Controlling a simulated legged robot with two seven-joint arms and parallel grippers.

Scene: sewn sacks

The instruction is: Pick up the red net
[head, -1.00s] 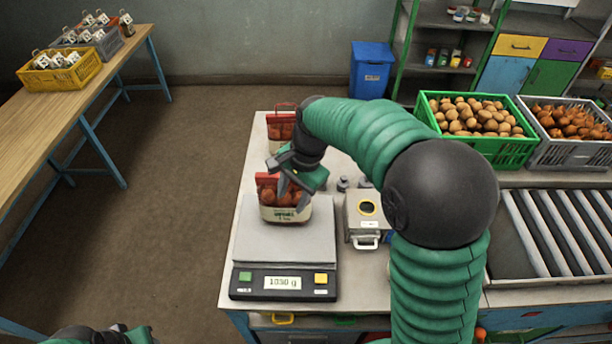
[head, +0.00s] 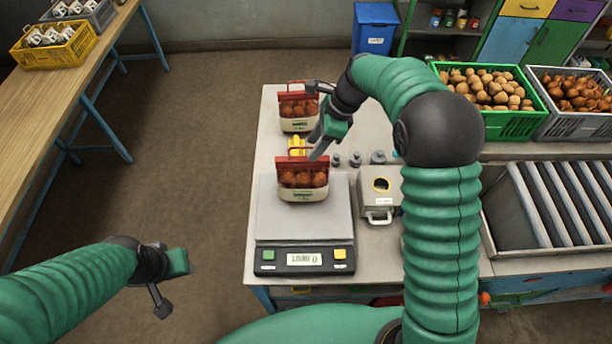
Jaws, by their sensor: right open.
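A red net bag of brown produce (head: 303,180) with a pale label band stands upright on the scale (head: 303,225). A second, similar red net bag (head: 298,108) stands behind it on the table. My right gripper (head: 317,122) is open and empty, above and behind the bag on the scale. One of its fingers shows close to that bag's top right; whether they touch I cannot tell. My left gripper (head: 172,285) is off the table at the lower left, with no object seen in it; its jaw opening is unclear.
A yellow object (head: 297,146) lies between the two bags. A metal box (head: 381,192) and several small weights (head: 355,159) stand right of the scale. Green (head: 520,122) and grey crates (head: 560,128) of produce and a roller conveyor (head: 550,205) are farther right.

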